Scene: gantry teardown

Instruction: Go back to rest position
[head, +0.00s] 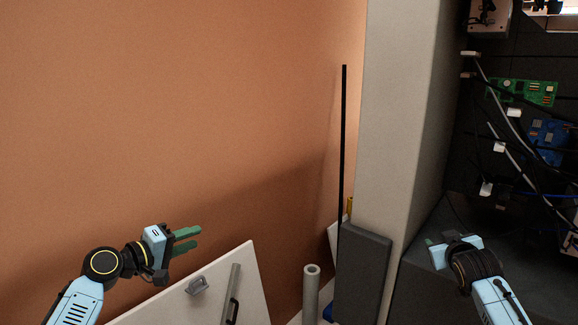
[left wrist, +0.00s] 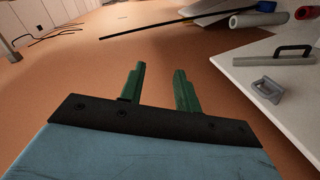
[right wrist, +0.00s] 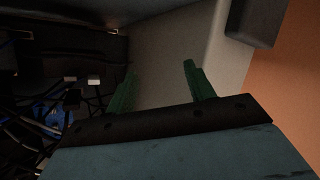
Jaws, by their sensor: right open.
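My left gripper (head: 188,239) is at the lower left of the head view, above and beside a white panel, with its green fingers pointing right. In the left wrist view its two fingers (left wrist: 158,88) stand apart with nothing between them. My right gripper (head: 430,243) is at the lower right of the head view, in front of the dark cabinet, with its fingers pointing left and partly hidden. In the right wrist view its fingers (right wrist: 158,88) are spread and empty, with a pale column surface behind them.
A white panel (head: 255,270) with a grey handle (head: 197,285) lies below my left gripper. A grey tube (head: 311,290) and a dark grey block (head: 363,275) stand near the pale column (head: 400,120). A green circuit board (head: 525,92), a blue board (head: 548,138) and cables fill the cabinet at right.

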